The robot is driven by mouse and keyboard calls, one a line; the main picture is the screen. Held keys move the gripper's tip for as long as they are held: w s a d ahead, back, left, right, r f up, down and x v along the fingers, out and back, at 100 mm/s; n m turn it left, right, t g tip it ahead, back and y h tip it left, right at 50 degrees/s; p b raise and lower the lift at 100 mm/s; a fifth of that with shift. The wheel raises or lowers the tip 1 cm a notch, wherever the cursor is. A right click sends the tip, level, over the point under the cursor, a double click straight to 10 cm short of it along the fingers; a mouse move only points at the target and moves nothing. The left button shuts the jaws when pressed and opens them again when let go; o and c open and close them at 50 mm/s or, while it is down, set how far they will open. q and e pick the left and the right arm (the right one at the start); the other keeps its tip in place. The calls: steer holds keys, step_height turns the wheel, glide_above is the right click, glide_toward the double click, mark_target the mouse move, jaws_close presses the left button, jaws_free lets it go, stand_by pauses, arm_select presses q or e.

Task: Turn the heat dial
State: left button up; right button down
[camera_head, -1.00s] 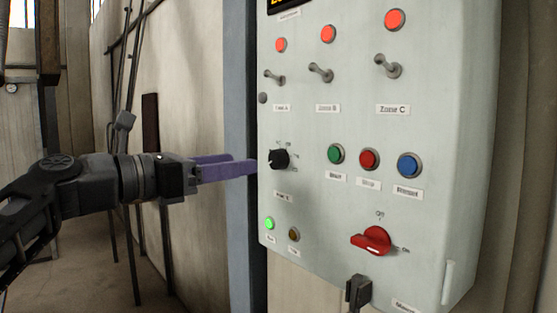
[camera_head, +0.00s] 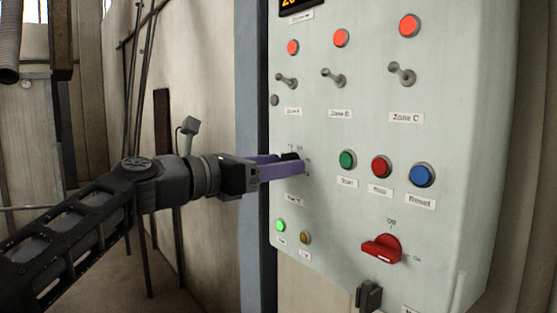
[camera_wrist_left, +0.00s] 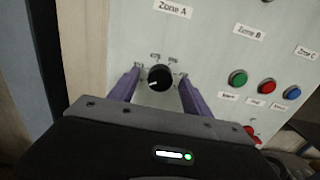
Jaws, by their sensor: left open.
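The black heat dial (camera_wrist_left: 160,78) sits on the pale control panel (camera_head: 330,215), with small scale labels around it. In the left wrist view its white pointer mark faces lower left. My left gripper (camera_head: 290,163) is open, with its purple fingers at the panel face. In the left wrist view the fingers (camera_wrist_left: 158,88) stand on either side of the dial, with visible space to each side. In the head view the fingers hide most of the dial; only its dark top (camera_head: 290,156) shows. My right gripper is not in view.
Right of the dial are green (camera_head: 347,159), red (camera_head: 381,166) and blue (camera_head: 422,174) buttons. Toggle switches (camera_head: 333,78) and red lamps are above. A red rotary switch (camera_head: 382,248) and a green lamp (camera_head: 280,226) are below. A blue-grey post (camera_head: 250,90) stands left of the panel.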

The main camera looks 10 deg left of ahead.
arm_select(q)
steer(key=shift+c, duration=0.5)
jaws_close()
